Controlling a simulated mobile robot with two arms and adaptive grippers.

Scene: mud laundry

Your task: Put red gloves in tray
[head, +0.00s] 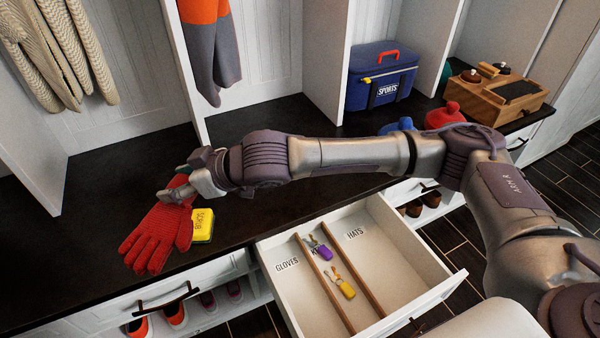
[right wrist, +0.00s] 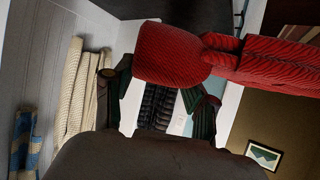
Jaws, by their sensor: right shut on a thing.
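The red gloves (head: 155,236) hang from my right gripper (head: 182,190), which is shut on their upper end over the dark bench. The fingers hang down and left; I cannot tell whether they touch the bench. Red knit also fills the top of the right wrist view (right wrist: 170,52), in front of the gripper's fingers. The open white drawer tray (head: 423,253) is below and right of the gripper. Its left compartment, labelled GLOVES (head: 287,265), looks empty. The middle one holds keys with a purple tag (head: 323,253) and a yellow tag (head: 347,290). My left gripper is not in view.
A yellow scrub sponge (head: 203,225) is just right of the gloves. A blue sports bag (head: 380,75), a red rounded item (head: 446,114) and a wooden organizer (head: 500,97) stand on the bench. Upright partitions (head: 183,60) rise behind. Shoes (head: 173,314) sit below.

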